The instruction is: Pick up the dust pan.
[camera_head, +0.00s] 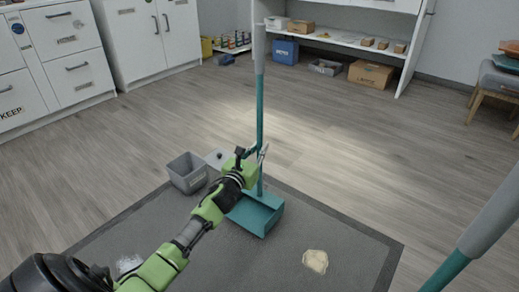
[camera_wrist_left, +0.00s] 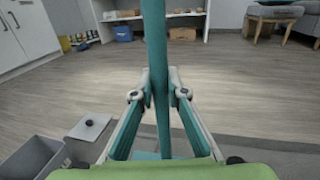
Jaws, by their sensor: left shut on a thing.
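The teal dust pan (camera_head: 256,214) has a long upright teal handle with a grey grip at its top in the head view. My left gripper (camera_head: 260,155) is shut on the lower part of that handle, above the pan. In the left wrist view the handle (camera_wrist_left: 155,45) stands between the two fingers of my left gripper (camera_wrist_left: 158,85). The pan is over the dark mat (camera_head: 345,235); I cannot tell whether it touches it. My right gripper is not in view.
A grey bin (camera_head: 187,172) and a pale flat lid (camera_head: 219,158) lie left of the pan. A beige spill (camera_head: 315,261) is on the mat. A second teal and grey pole (camera_head: 492,220) crosses the lower right. A white shelf desk (camera_head: 340,42) stands behind; the floor between is clear.

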